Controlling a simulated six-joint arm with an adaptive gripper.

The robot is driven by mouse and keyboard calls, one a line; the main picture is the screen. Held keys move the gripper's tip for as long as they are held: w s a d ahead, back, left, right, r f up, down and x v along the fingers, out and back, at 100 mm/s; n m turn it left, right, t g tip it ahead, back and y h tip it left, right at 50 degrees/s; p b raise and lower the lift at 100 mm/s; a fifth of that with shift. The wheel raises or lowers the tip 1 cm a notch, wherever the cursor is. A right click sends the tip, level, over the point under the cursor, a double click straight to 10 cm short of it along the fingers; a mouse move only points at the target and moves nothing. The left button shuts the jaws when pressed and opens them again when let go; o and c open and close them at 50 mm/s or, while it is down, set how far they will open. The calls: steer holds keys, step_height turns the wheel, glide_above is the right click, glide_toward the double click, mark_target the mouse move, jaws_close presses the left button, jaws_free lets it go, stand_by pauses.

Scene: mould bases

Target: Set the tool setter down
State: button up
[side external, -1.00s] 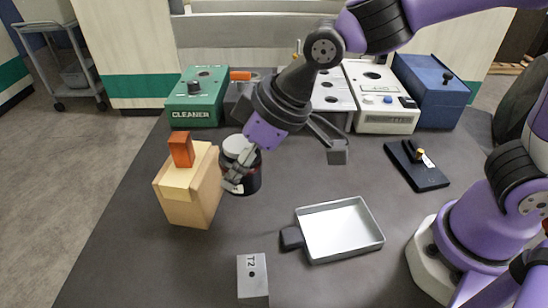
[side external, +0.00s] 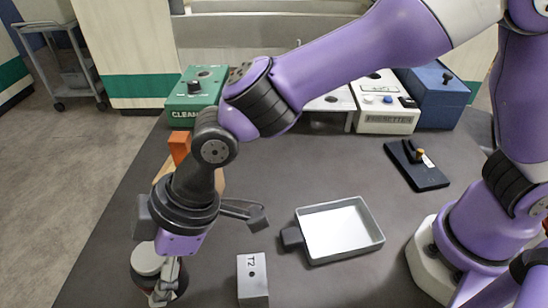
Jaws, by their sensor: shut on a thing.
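The tool setter appears to be the dark round body with a pale top and a reddish band (side external: 147,260), in the lower left of the side external view. My gripper (side external: 164,287) points down and is shut on it at its right side. My wrist partly covers its upper edge. The frame's bottom edge is close below it, and I cannot tell whether its base touches the table.
A grey block marked T2 (side external: 252,277) stands to the right. A shallow tray (side external: 381,242) with a dark handle lies further right. An orange-topped wooden block (side external: 180,146) is mostly hidden behind my arm. A green box (side external: 191,104) and a blue box (side external: 437,95) stand behind.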

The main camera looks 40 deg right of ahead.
steer(key=w+f, duration=0.1)
steer(key=w, duration=0.2)
steer(key=shift+d+f, duration=0.2)
steer(key=shift+f, duration=2.15)
steer(key=shift+f, duration=0.1)
steer(key=o, duration=1.4)
steer(key=shift+f, duration=0.1)
steer(key=shift+o, duration=0.2)
